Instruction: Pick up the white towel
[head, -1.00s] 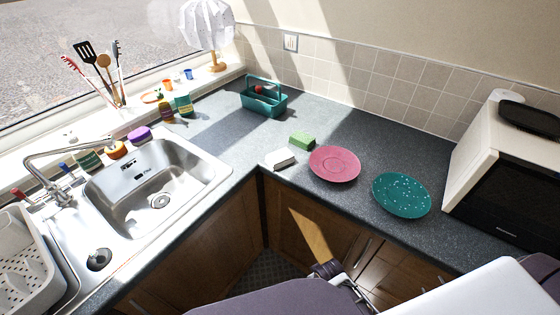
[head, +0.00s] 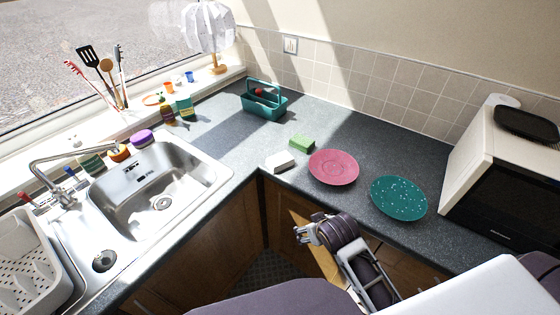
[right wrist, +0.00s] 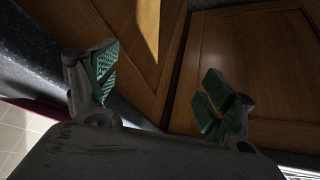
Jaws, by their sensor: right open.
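The white towel (head: 280,162) is a small folded white block near the front edge of the counter corner, in the head view. My right gripper (head: 300,232) is in front of the counter, below and a little right of the towel and apart from it. In the right wrist view my right gripper (right wrist: 158,92) is open and empty, with green pads on its fingers. That view shows wooden cabinet doors between the fingers and no towel. My left gripper is not in view.
A green sponge (head: 302,142) lies just behind the towel. A pink plate (head: 333,167) and a speckled teal plate (head: 399,198) lie to the right, before a microwave (head: 500,180). A sink (head: 160,190) is left. A teal caddy (head: 264,102) stands behind.

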